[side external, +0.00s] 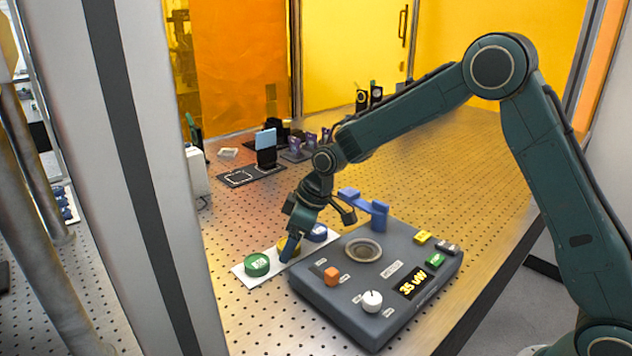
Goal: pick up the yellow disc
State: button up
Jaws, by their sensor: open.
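The yellow disc (283,242) sits on a white strip (244,278), between a green disc (257,265) on its left and a blue disc (318,233) on its right. My gripper (291,244) is down at the yellow disc, with a dark blue finger in front of it. The finger and the gripper body hide much of the disc. The gripper is open. I cannot tell whether the fingers touch the disc.
A grey instrument box (386,300) stands close on the right, with a round recessed seat (363,251), an orange knob (332,276), a white knob (372,300) and a lit display. A blue bracket (368,208) rises behind it. Optics stand farther back on the perforated table.

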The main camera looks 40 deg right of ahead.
dwell(0.5)
jog(key=c, duration=1.1)
jog(key=shift+r, duration=0.15)
notch_tip(320, 180, up, 20)
dwell(0.5)
